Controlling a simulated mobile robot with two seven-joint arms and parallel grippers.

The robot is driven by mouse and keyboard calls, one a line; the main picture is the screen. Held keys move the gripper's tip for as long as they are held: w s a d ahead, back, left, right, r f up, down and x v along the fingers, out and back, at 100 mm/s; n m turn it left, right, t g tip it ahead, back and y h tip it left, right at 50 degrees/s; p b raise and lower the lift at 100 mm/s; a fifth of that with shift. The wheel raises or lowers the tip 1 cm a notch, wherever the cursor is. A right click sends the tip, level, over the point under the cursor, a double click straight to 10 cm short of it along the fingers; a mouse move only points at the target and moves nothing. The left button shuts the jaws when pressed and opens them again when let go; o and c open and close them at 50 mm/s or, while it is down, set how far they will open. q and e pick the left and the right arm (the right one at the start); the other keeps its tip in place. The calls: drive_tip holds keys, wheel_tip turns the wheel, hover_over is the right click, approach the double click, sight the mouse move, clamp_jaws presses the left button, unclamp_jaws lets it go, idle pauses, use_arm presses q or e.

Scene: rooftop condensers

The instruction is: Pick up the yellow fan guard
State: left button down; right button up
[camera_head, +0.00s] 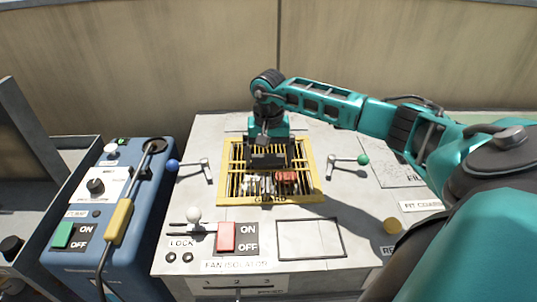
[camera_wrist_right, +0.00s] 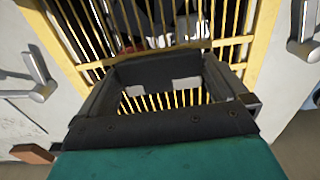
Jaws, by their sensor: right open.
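The yellow fan guard (camera_head: 224,190) is a barred rectangular frame marked GUARD, lying over an opening in the top of the grey condenser unit. Dark and red parts show below its bars. My right gripper (camera_head: 268,160) is over the far middle part of the guard, pointing down. In the right wrist view the gripper (camera_wrist_right: 172,90) is open, with guard bars (camera_wrist_right: 235,48) visible between and beyond its fingers. I cannot tell whether the fingers touch the bars. My left gripper is not in view.
A blue-knobbed lever (camera_head: 190,166) stands left of the guard and a green-knobbed lever (camera_head: 347,160) right of it. A blue machine (camera_head: 100,245) with a yellow-handled wand (camera_head: 119,222) stands left.

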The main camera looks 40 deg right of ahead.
drive_tip(key=c, duration=0.9)
drive_tip(key=shift+r, duration=0.1)
drive_tip(key=shift+c, duration=0.5)
drive_tip(key=shift+r, duration=0.1)
